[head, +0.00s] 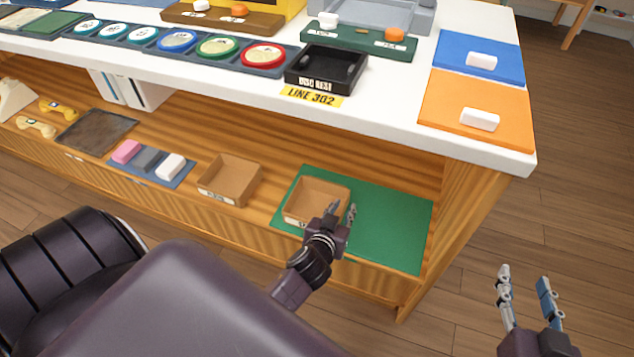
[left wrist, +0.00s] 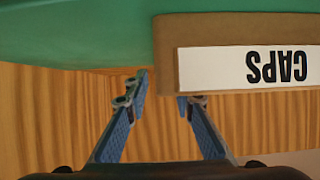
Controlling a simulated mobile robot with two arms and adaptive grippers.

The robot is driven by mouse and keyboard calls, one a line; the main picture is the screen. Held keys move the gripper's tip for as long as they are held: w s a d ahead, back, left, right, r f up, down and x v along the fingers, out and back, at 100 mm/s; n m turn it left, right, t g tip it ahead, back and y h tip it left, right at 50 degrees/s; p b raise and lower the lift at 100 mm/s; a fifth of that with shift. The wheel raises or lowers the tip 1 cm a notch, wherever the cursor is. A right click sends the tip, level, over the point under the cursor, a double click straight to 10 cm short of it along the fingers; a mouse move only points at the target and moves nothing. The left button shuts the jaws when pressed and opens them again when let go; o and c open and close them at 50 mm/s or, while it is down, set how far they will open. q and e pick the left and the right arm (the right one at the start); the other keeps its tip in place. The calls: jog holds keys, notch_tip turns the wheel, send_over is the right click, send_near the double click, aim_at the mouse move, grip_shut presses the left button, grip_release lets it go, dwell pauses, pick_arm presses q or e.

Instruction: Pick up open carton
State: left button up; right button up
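Two open-topped brown cartons stand on the lower wooden shelf. One carton (head: 296,207) is on the green mat; the other carton (head: 228,197) is to its left on bare wood. My left gripper (head: 342,211) is at the front right corner of the carton on the mat, its fingers apart and empty. In the left wrist view the open fingers (left wrist: 165,92) point at that carton (left wrist: 166,60), whose white label reads CAPS upside down. Its edge lies between the fingertips; contact cannot be told. My right gripper (head: 525,285) is open and empty over the floor at right.
The white counter (head: 410,125) overhangs the shelf and holds a black tray (head: 326,70), coloured mats and dials. A blue mat (head: 150,167) with pink, grey and white blocks lies on the shelf at left. The green mat (head: 395,225) is clear on its right.

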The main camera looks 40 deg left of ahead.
pick_arm(q)
jog(key=shift+c, duration=0.2)
grip_shut()
jog(key=shift+r, duration=0.1)
jog(key=shift+r, duration=0.15)
notch_tip(320, 180, up, 4)
jog(key=shift+f+p, duration=0.15)
jog(key=shift+p, duration=0.9)
notch_tip(320, 180, up, 5)
jog(key=shift+f+p, duration=0.2)
jog(key=shift+p, duration=0.8)
pick_arm(e)
jog(key=s+d+f+g+h+p, duration=0.1)
jog(key=s+d+f+g, duration=0.3)
jog(key=s, duration=0.5)
jog(key=s+d+f+g+h+p, duration=0.2)
jog(key=s+f+g, duration=0.45)
jog(key=s, duration=0.25)
pick_arm(q)
notch_tip(320, 180, up, 11)
jog(key=p, duration=0.1)
pick_arm(e)
jog(key=x, duration=0.8)
jog(key=shift+s+f+m, duration=0.25)
jog(key=shift+f+m, duration=0.05)
